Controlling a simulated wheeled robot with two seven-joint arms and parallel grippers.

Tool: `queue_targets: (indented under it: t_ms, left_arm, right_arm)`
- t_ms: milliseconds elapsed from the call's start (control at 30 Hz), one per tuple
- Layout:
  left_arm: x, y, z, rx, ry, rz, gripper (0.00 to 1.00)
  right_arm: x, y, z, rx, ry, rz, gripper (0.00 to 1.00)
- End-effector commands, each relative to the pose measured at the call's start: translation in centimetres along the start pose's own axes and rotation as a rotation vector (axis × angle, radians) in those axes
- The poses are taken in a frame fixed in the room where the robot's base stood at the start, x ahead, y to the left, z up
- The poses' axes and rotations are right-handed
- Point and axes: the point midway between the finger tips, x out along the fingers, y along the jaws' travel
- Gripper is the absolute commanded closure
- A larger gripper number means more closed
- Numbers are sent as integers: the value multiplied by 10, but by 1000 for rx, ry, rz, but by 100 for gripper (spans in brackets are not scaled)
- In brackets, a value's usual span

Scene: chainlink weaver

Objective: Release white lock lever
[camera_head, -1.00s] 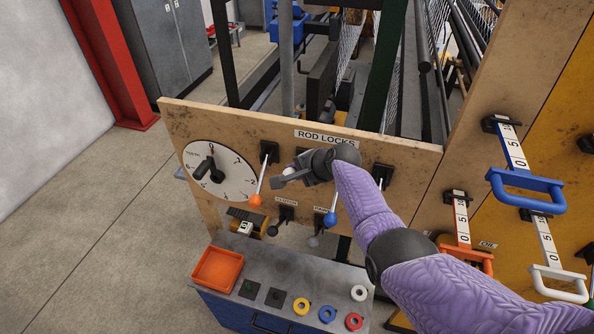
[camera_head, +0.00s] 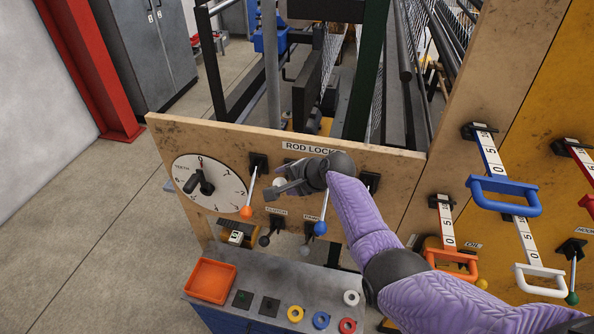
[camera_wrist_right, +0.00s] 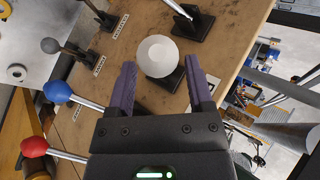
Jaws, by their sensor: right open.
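The white lock lever's ball knob (camera_wrist_right: 158,57) shows large in the right wrist view, with its black base behind it. My right gripper (camera_wrist_right: 160,80) is open, with one purple-grey finger on each side of the knob and visible gaps between. In the head view my right gripper (camera_head: 277,191) is in front of the ROD LOCKS board (camera_head: 225,142), and a bit of the white knob (camera_head: 278,183) shows beside it. The lever's rod is mostly hidden behind the knob and gripper. My left gripper is out of view.
An orange-tipped lever (camera_head: 247,211) stands left of my gripper and a blue-tipped lever (camera_head: 320,228) to its right. A red ball lever (camera_wrist_right: 33,147) shows in the wrist view. Below are small dark knobs (camera_head: 265,240) and a bench with an orange tray (camera_head: 211,280).

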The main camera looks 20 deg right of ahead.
Motion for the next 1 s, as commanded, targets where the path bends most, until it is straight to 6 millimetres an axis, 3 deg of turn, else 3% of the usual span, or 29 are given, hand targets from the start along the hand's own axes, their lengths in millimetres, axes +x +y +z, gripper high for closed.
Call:
queue_targets:
  t_ms: [33, 200, 433, 867, 933, 1000]
  left_arm:
    - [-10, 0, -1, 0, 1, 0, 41]
    - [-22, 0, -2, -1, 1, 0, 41]
    - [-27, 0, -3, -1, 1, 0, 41]
    - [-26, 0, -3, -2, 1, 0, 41]
    - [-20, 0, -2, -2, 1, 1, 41]
    - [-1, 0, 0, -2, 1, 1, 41]
  right_arm:
    - [-13, -4, 0, 0, 2, -1, 34]
    - [-45, -3, 0, -1, 1, -2, 34]
    - [-70, -2, 0, -1, -1, -2, 34]
    - [-71, -1, 0, -1, -1, -1, 34]
    - [-63, 11, 1, -10, 2, 13, 34]
    - [-40, 49, 1, -44, 16, 58, 34]
